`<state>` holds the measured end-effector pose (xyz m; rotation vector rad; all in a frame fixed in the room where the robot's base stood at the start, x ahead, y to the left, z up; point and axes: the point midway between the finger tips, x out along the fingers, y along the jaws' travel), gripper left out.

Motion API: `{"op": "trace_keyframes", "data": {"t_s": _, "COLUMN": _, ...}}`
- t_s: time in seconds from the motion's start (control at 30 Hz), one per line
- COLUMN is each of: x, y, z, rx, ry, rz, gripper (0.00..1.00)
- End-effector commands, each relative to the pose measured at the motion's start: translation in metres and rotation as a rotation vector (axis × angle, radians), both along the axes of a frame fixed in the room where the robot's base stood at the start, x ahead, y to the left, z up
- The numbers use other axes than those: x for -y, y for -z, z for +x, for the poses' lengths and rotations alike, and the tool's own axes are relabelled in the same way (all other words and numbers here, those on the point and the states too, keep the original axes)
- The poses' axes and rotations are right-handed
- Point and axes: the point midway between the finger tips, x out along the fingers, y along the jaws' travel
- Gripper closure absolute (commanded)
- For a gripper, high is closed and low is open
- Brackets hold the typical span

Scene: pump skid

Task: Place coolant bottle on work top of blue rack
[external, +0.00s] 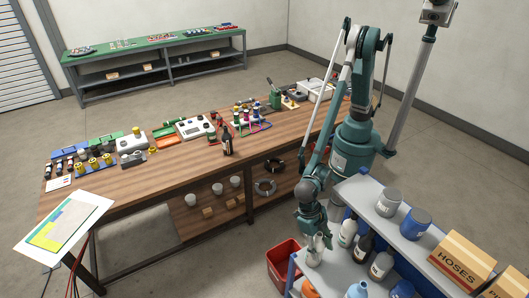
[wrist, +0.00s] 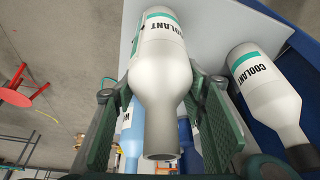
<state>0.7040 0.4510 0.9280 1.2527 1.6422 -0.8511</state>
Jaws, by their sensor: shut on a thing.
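A white coolant bottle (wrist: 160,60) with a green band and the word COOLANT is between my gripper's (wrist: 160,85) two green pads, neck towards the camera. My gripper is shut on it. In the external view, my gripper (external: 318,238) is at the left end of the blue rack (external: 292,268), with the held bottle (external: 314,257) low at the grey lower shelf (external: 338,274). I cannot tell whether its base touches the shelf. A second coolant bottle (wrist: 268,90) stands to the right in the wrist view. The rack's upper grey shelf (external: 372,212) holds cans and boxes.
A white bottle (external: 347,232), a dark bottle (external: 364,246) and a pale bottle (external: 382,265) crowd the lower shelf. Grey (external: 389,201) and blue (external: 415,223) cans and a HOSES box (external: 461,260) stand above. A red bin (external: 283,262) is left of the rack.

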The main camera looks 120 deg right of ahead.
Motion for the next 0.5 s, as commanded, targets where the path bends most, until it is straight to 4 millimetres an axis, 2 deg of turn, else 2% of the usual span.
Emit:
{"op": "trace_keyframes", "data": {"t_s": 0.2, "x": -0.0001, "y": 0.0033, "z": -0.0001, "rx": 0.000, "ry": 0.000, "rz": 0.000, "gripper": 0.91}}
{"op": "trace_keyframes", "data": {"t_s": 0.23, "x": 0.0000, "y": 0.0031, "z": 0.0000, "rx": 0.000, "ry": 0.000, "rz": 0.000, "gripper": 0.56}}
{"op": "trace_keyframes", "data": {"t_s": 0.33, "x": 0.0001, "y": 0.0025, "z": 0.0000, "rx": 0.000, "ry": 0.000, "rz": 0.000, "gripper": 0.43}}
{"op": "trace_keyframes", "data": {"t_s": 0.5, "x": 0.0000, "y": 0.0024, "z": 0.0000, "rx": 0.000, "ry": 0.000, "rz": 0.000, "gripper": 0.43}}
